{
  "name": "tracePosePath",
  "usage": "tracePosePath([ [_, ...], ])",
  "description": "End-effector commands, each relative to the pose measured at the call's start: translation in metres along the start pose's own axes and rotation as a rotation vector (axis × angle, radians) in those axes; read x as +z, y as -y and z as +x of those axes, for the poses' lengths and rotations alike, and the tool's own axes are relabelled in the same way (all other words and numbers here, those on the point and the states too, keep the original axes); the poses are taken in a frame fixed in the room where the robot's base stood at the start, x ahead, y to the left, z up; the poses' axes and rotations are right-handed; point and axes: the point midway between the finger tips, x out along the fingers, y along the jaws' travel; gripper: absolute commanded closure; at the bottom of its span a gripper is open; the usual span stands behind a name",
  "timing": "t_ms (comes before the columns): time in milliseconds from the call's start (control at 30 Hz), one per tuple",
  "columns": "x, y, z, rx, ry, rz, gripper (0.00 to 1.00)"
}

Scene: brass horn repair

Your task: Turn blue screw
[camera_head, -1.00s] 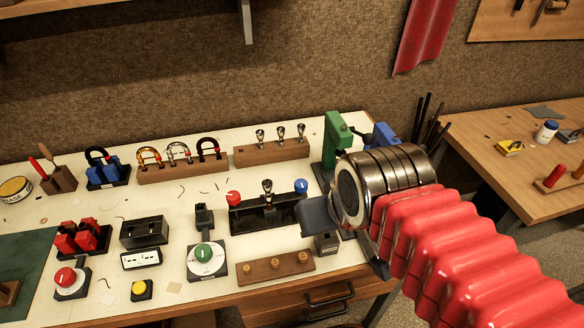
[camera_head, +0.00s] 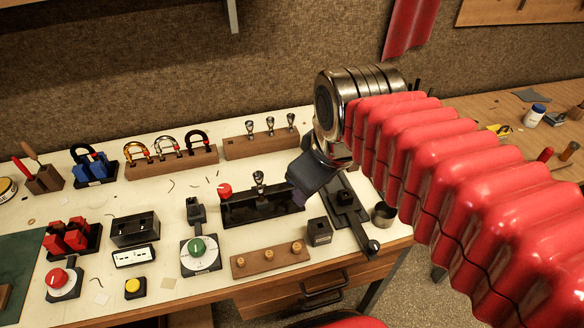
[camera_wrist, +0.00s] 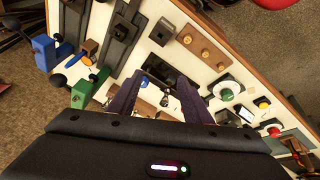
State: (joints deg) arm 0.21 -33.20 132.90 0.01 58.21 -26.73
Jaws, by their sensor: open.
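The blue screw is the blue knob at the right end of a black fixture (camera_head: 262,208). In the head view my gripper (camera_head: 308,182) hides it. In the wrist view a small blue spot, probably this knob (camera_wrist: 144,84), shows beside the left finger, with the fixture (camera_wrist: 158,68) beyond. My gripper (camera_wrist: 158,98) is open, its two dark fingers apart and pointing down over the fixture's right end. I cannot tell whether a finger touches the knob. A red knob (camera_head: 225,190) stands at the fixture's left end.
A wooden block with brass pegs (camera_head: 270,260) lies in front of the fixture, and a block with metal mouthpieces (camera_head: 262,144) behind. A small dark box (camera_head: 319,231) stands close to my gripper. Green (camera_wrist: 82,92) and blue (camera_wrist: 45,48) clamps stand nearby.

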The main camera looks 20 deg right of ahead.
Motion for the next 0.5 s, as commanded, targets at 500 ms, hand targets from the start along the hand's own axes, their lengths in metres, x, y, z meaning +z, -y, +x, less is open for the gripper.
tracePosePath([
  [500, -0.067, -0.033, -0.002, -0.145, 0.123, -0.797, 0.55],
])
